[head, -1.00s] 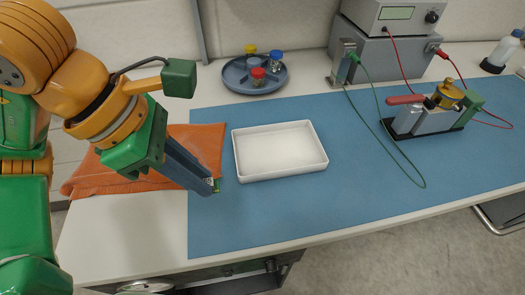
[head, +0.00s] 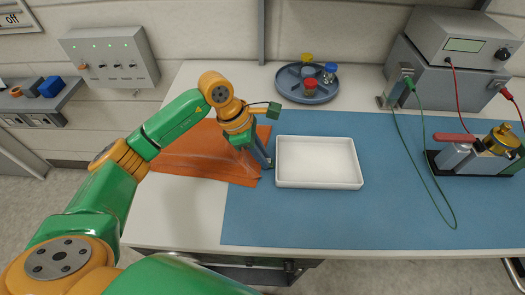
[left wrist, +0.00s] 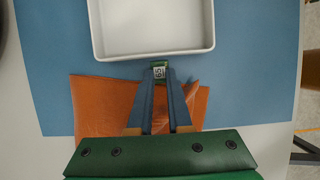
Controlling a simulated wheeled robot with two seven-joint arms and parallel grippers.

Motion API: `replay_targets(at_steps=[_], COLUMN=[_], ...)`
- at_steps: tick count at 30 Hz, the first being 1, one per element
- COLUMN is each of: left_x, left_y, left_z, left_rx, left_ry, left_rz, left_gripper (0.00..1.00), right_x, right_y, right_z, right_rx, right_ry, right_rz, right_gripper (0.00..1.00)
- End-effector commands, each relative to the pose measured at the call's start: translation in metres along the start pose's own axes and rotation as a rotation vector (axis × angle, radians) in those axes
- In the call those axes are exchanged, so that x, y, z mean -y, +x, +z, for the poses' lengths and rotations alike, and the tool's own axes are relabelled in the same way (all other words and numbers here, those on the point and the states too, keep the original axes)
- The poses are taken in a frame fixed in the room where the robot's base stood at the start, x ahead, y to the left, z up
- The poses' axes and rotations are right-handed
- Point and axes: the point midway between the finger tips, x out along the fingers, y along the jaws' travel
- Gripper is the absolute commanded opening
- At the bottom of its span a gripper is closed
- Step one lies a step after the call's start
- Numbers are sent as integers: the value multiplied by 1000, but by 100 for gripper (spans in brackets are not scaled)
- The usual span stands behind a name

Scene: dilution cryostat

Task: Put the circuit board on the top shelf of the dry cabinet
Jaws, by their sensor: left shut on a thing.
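My left gripper (head: 267,164) points down between the orange cloth and the white tray. In the left wrist view its two dark fingers (left wrist: 159,80) are closed on the small green circuit board (left wrist: 159,66), which has a pale patterned square on it. The board is at the fingertips, near the tray's edge in that picture; its height above the bench is hard to tell. In the head view the board is mostly hidden by the fingers. I cannot make out the dry cabinet or its top shelf in either view. My right gripper is not in view.
A white tray (head: 318,184) stands on the blue mat (head: 300,222), beside an orange cloth (head: 205,160). Behind are a round tray of capped bottles (head: 318,97) and grey instruments (head: 440,75) with cables. A switch box (head: 110,57) and grey shelf (head: 45,107) are at left.

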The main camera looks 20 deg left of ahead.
Motion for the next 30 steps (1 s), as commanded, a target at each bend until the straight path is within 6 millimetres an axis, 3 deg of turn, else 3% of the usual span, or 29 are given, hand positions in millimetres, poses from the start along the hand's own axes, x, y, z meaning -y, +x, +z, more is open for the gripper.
replay_targets(at_steps=[7,8,11,23,26,30], left_x=[0,0,0,0,-1,-1], left_y=[5,4,3,-5,-23,-63], left_z=[-2,-2,-1,1,0,0], left_rx=[0,0,0,1,3,2], left_ry=[0,0,0,0,0,1], left_rz=[0,0,0,2,5,7], left_gripper=[0,20,47,47,47,47], right_x=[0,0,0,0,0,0], right_y=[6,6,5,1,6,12], right_z=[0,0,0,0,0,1], right_rx=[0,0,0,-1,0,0], right_ry=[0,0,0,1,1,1], right_rz=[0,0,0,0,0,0], right_gripper=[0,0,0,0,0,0])
